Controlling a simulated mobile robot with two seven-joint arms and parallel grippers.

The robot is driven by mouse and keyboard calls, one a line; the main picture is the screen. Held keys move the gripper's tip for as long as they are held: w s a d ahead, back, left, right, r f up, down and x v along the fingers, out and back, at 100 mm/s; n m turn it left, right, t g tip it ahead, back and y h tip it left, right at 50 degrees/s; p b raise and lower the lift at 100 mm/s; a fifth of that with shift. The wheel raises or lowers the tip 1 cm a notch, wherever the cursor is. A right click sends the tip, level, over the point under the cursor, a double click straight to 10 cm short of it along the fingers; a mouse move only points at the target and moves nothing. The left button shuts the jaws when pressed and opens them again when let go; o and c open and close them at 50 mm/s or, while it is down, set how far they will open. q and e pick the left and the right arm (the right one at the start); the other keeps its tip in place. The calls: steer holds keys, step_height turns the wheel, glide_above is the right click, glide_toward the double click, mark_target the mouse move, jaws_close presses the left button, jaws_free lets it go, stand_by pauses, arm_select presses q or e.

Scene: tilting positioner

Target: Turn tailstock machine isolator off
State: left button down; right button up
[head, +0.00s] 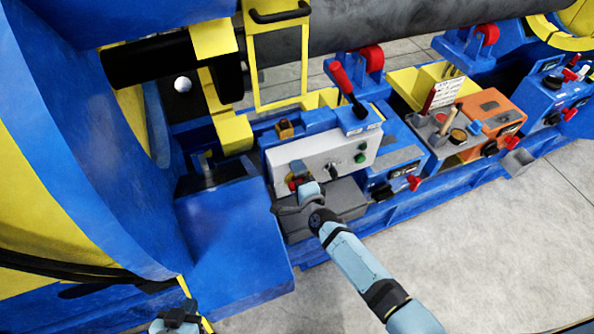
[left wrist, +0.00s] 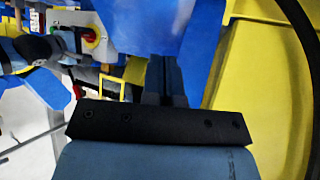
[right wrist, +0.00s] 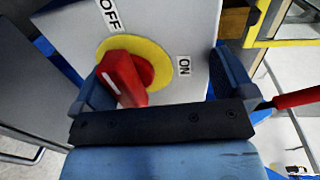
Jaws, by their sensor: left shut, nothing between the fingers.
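The isolator is a red rotary handle (right wrist: 124,80) on a yellow disc (right wrist: 158,58), on a light grey panel with OFF and ON labels in the right wrist view. OFF is at the top and ON to the right; I cannot tell for sure which label the handle points to. In the head view it shows small on the white control box (head: 325,158), partly hidden by my right gripper (head: 298,194). My right gripper (right wrist: 165,88) is open, with its fingers either side of the handle. My left gripper (head: 176,316) is shut and empty, away from the box; its fingers (left wrist: 165,82) show together.
A red-handled lever (head: 341,78) stands behind the control box. A green button (head: 360,158) and a black switch are on the box's face. A large blue and yellow structure (head: 70,130) fills the left. Clear floor (head: 480,240) lies at the right front.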

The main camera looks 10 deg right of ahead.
step_height(320, 180, up, 15)
steer(key=w+t+p, duration=0.1)
steer(key=p, duration=0.5)
steer(key=shift+w+p, duration=0.3)
steer(key=shift+p, duration=0.05)
steer(key=s+r, duration=0.1)
steer(key=s+r+p, duration=0.1)
steer(key=r, duration=0.1)
steer(key=shift+d, duration=0.1)
steer(key=c, duration=0.6)
arm_select(q)
step_height(320, 180, up, 10)
steer(key=s+a, duration=0.1)
arm_select(e)
steer(key=s+d+f+n+g, duration=0.2)
steer(key=s+n, duration=0.4)
steer(key=s, duration=0.4)
steer(key=s+d+f+n+g, duration=0.2)
steer(key=s+n, duration=0.4)
steer(key=s, duration=0.4)
steer(key=s+d+f+n+g, duration=0.2)
steer(key=s+d+f+n, duration=0.2)
steer(key=s, duration=0.7)
steer(key=shift+d+f+n, duration=0.25)
steer(key=shift+f+n, duration=0.2)
steer(key=shift+n, duration=0.75)
